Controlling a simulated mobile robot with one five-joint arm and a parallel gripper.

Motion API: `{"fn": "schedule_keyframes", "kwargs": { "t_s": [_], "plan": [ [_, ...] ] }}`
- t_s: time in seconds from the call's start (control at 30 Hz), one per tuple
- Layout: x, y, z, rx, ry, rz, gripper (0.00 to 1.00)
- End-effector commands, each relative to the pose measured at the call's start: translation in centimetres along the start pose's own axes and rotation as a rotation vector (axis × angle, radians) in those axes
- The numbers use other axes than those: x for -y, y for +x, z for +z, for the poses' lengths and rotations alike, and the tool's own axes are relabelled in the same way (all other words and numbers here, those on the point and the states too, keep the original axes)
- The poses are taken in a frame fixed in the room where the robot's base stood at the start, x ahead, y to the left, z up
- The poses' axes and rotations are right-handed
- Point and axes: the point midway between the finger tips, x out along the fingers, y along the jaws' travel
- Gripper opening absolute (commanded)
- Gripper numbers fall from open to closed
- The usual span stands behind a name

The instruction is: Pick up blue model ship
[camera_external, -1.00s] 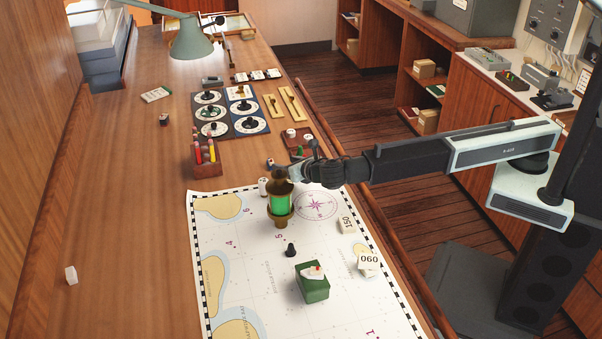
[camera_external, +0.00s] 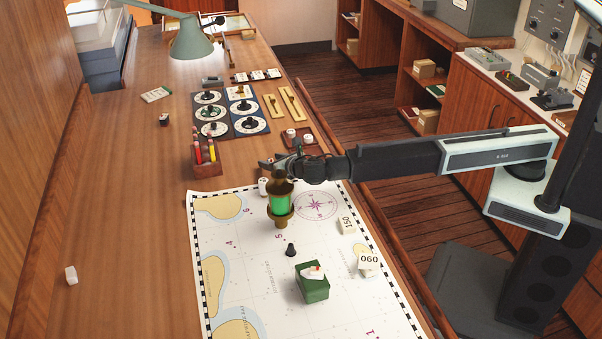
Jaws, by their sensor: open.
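I cannot make out a blue model ship in this view. The ship that I can see is a small white and red one (camera_external: 312,272), resting on a green box (camera_external: 313,290) on the chart. My gripper (camera_external: 272,164) is open, reaching in from the right above the chart's far edge. It is just behind the brass lamp with green glass (camera_external: 279,205), and the lamp's top overlaps it in the picture. Whether anything small lies between the fingers is too small to tell.
The chart (camera_external: 225,265) also bears a black piece (camera_external: 291,250) and number blocks marked 150 (camera_external: 347,225) and 090 (camera_external: 368,262). A pencil holder (camera_external: 207,165), dial boards (camera_external: 249,124) and a red tray (camera_external: 313,146) stand beyond.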

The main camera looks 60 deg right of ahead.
Motion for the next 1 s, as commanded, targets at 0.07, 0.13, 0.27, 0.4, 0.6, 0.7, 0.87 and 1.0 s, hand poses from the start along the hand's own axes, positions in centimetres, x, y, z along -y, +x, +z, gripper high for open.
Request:
{"fn": "schedule_keyframes", "kwargs": {
  "t_s": [0.07,0.13,0.27,0.4,0.6,0.7,0.87,1.0],
  "plan": [
    [0.0,-0.1,0.0,0.0,0.0,0.001,0.53],
    [0.0,-0.1,0.0,0.0,0.0,0.001,0.5],
    [0.0,-0.1,0.0,0.0,0.0,0.0,0.14],
    [0.0,-0.1,0.0,-0.001,0.0,0.0,0.0],
    [0.0,-0.1,0.0,-0.001,0.0,0.001,0.0],
    [0.0,-0.1,0.0,-0.001,0.0,0.001,0.0],
    [0.0,-0.4,0.7,-0.001,0.0,0.0,0.0],
    [0.0,-0.9,2.0,-0.001,0.001,0.0,0.0]
  ]
}}
